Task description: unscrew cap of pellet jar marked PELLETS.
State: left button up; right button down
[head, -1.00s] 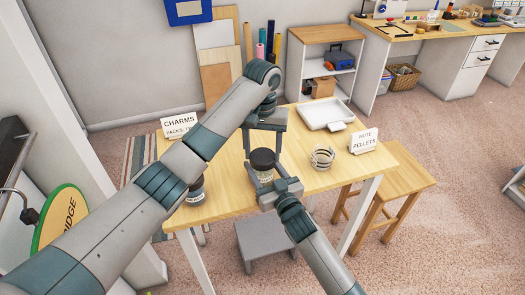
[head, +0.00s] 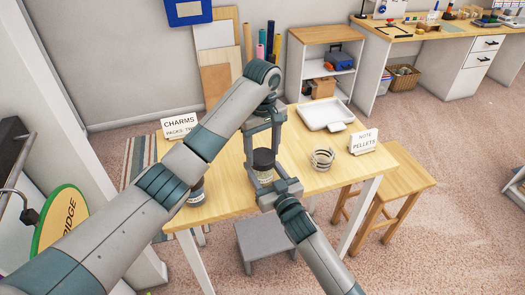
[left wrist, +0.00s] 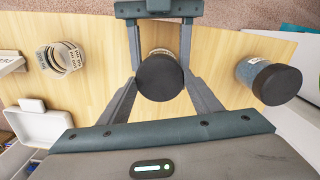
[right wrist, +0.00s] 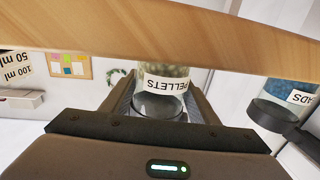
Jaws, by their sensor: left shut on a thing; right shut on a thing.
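The pellet jar (head: 264,176) stands upright on the wooden table with its black cap (head: 263,158) on. In the right wrist view, its clear body (right wrist: 160,103) shows greenish pellets and a label reading PELLETS. My left gripper (head: 263,152) reaches down from above and is shut on the cap, one finger on each side. The cap shows from above in the left wrist view (left wrist: 160,77). My right gripper (head: 264,178) comes from the front side and is shut on the jar body below the cap. The fingers partly hide the jar.
A second dark-capped jar (left wrist: 270,80) with blue contents stands beside it, mostly behind my left arm in the head view.

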aim_at(262, 156)
pick_arm(q)
jog(key=shift+r, duration=0.25)
jog(key=shift+r, duration=0.35)
jog(key=shift+r, duration=0.25)
jog(key=shift+r, duration=0.25)
jog(key=shift+r, duration=0.15)
dwell(0.3)
jog(key=shift+r, duration=1.85)
